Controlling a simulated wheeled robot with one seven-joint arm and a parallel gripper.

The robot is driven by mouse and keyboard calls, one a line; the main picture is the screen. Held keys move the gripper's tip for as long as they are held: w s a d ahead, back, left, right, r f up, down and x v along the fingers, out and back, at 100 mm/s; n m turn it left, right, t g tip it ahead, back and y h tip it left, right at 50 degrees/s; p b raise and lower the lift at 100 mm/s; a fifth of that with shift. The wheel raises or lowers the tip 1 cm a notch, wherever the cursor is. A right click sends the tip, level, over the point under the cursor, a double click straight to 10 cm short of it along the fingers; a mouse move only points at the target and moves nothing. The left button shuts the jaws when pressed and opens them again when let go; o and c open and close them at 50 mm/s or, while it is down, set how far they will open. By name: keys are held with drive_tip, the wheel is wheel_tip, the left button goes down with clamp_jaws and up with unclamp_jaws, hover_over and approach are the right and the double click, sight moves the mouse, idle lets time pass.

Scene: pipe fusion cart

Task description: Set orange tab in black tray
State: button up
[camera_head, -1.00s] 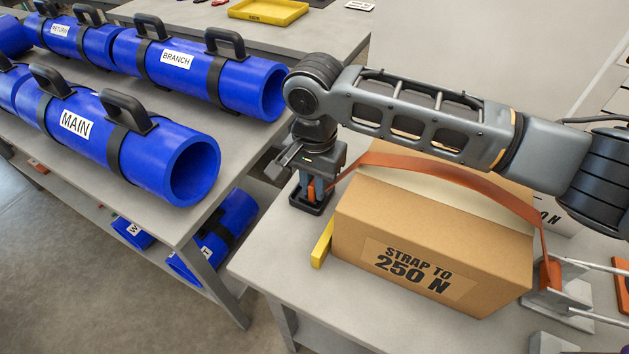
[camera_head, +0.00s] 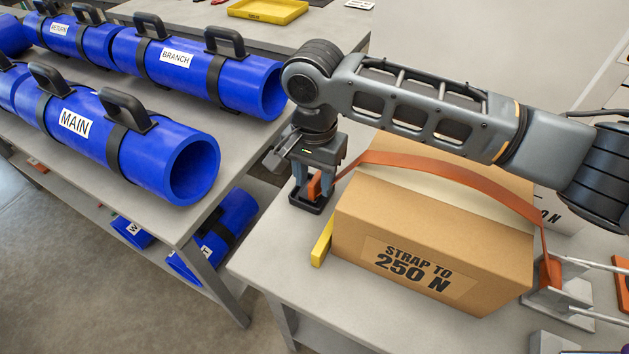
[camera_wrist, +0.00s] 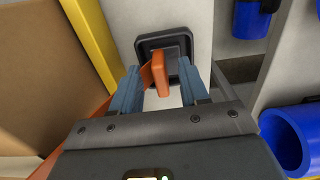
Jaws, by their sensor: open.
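The orange tab (camera_wrist: 161,75) stands in or just over the small black tray (camera_wrist: 180,41), between my gripper's spread fingers. I cannot tell if it touches the tray floor. In the head view the orange tab (camera_head: 314,187) shows at the black tray (camera_head: 307,203) on the near left corner of the table. My gripper (camera_wrist: 160,92) points down over the tray, open, with gaps beside the tab. It also shows in the head view (camera_head: 313,190). An orange strap (camera_head: 430,168) runs from the tab over the cardboard box (camera_head: 430,255).
A yellow bar (camera_head: 322,243) stands between the tray and the box. A grey bracket (camera_head: 560,298) holds the strap's far end at the right. Blue pipes (camera_head: 150,150) lie on the bench at the left, past a gap.

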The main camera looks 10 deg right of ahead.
sight(315, 180)
wheel_tip(315, 180, up, 11)
drive_tip(key=shift+b, duration=0.4)
